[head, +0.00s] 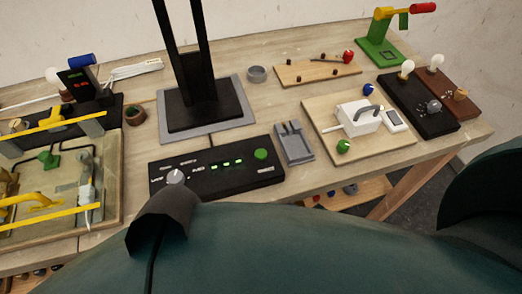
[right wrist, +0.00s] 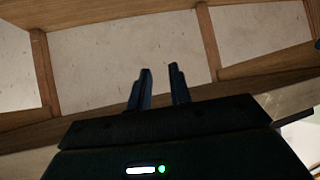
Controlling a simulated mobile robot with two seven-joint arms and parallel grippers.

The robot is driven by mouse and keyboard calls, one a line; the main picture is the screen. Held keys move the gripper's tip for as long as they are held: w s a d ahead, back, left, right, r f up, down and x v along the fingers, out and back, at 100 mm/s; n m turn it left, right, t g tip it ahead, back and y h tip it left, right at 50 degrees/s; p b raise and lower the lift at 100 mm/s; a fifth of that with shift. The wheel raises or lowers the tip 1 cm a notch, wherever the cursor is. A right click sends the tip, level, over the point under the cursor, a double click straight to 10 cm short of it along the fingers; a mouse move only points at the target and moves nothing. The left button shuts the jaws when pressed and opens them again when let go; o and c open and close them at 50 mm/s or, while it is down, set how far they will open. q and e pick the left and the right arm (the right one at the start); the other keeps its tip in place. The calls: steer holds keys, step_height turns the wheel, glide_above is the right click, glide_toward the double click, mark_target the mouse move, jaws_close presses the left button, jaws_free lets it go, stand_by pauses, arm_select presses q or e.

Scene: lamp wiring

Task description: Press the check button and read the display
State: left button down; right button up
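A black control box (head: 215,168) lies flat near the front middle of the bench in the head view. It carries a round green button (head: 261,154) at its right end and a pale knob (head: 175,177) at its left. Between them a small display (head: 226,163) shows several short green lit marks, too small to read. In the right wrist view my right gripper (right wrist: 160,70) has its two dark fingers apart with nothing between them. It faces a pale surface with wooden bars, away from the box. My left gripper is in neither view.
A black post on a grey base (head: 245,106) stands behind the box. A grey holder (head: 294,144) and a wooden board (head: 385,145) with a white block are to its right. A yellow-barred fixture (head: 55,197) is at left. My teal arm covers the front.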

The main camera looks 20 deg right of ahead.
steer(key=shift+s, duration=0.1)
jaws_close()
steer(key=shift+w+r, duration=0.1)
steer(key=shift+w, duration=0.2)
steer(key=shift+s, duration=0.2)
stand_by(0.7)
steer(key=shift+s+f, duration=0.2)
